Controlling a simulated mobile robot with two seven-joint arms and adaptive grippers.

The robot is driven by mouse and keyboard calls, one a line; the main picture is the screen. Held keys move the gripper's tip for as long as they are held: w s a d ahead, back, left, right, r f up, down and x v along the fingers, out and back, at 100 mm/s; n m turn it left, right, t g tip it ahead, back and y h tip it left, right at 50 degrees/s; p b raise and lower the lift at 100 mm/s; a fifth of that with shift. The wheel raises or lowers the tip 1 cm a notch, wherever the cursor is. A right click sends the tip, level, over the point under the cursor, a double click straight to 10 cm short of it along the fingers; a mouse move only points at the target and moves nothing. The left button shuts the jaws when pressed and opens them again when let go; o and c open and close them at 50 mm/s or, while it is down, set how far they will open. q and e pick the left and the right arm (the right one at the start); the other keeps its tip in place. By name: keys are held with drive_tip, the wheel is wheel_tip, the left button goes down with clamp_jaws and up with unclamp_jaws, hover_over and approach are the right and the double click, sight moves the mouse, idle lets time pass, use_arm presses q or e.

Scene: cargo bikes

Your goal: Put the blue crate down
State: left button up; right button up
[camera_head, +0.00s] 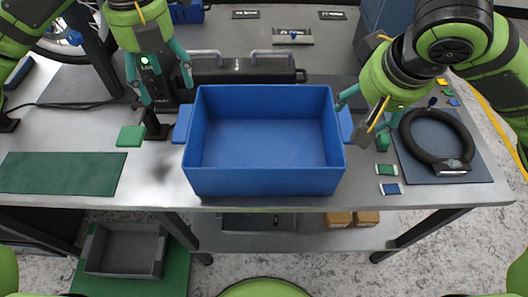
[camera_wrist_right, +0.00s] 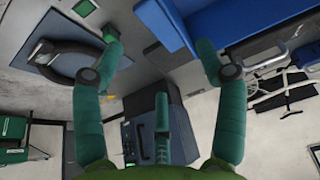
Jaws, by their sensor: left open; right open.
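The blue crate (camera_head: 268,181) is empty and sits level over the middle of the grey workbench, close to its front edge, seemingly resting on the top. It has a handle on its left and right sides. My left gripper (camera_head: 163,88) is open and empty, behind and left of the crate's left handle, apart from it. My right gripper (camera_head: 362,122) is open at the crate's right side, one finger near the right handle. In the right wrist view, the crate (camera_wrist_right: 225,28) is at the top right, next to one finger of the open right gripper (camera_wrist_right: 158,48); contact cannot be told.
A green mat (camera_head: 62,174) and a small green block (camera_head: 131,136) lie left. A dark ring-shaped lock (camera_head: 437,165) lies on a mat at right, beside small green and blue pieces. A black case (camera_head: 240,70) stands behind the crate. A grey bin (camera_head: 125,250) is below the bench.

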drive_tip(key=shift+v, duration=1.15)
